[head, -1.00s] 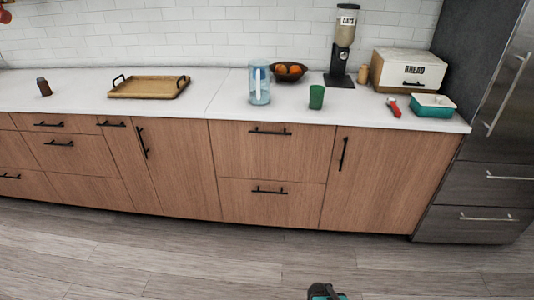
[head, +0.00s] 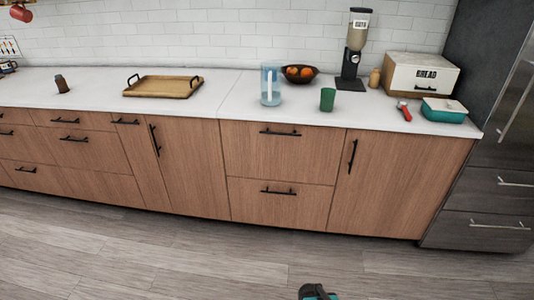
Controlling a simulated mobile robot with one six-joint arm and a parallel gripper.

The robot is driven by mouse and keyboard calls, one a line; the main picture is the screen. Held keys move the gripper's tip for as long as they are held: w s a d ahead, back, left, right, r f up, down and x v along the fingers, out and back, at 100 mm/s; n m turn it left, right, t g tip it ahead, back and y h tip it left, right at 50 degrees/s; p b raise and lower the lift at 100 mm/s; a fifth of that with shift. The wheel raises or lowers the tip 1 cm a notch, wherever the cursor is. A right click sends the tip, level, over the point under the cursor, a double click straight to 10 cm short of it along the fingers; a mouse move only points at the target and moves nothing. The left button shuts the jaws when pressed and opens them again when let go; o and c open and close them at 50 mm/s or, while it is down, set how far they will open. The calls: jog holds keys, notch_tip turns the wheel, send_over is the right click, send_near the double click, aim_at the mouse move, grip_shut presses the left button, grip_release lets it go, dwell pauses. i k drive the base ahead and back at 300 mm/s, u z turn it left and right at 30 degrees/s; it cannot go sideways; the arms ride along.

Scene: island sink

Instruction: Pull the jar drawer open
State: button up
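Wooden drawer fronts line the island's far cabinets, all shut. Two wide ones are stacked in the middle: an upper drawer (head: 282,155) and a lower drawer (head: 279,204), each with a black bar handle. Smaller drawers (head: 82,152) are stacked at the left. No jar shows inside any drawer, so I cannot tell which is the jar drawer. A dark and teal part of my arm (head: 318,293) shows at the bottom edge, well short of the cabinets. It is cut off by the frame, and I cannot make out gripper fingers.
Grey wood floor (head: 180,250) lies clear before the cabinets. Tall doors with upright handles flank the middle drawers. A steel fridge (head: 480,205) stands at the right. On the counter (head: 225,97) are a tray (head: 162,92), a pitcher (head: 271,88), a green cup (head: 327,100) and a bread box (head: 422,76).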

aim_at(291, 152)
jog(key=u, duration=0.05)
jog(key=i, duration=1)
jog(key=u, duration=0.05)
jog(key=k, duration=1.35)
jog(key=u, duration=0.5)
jog(key=i, duration=1)
jog(key=u, duration=0.3)
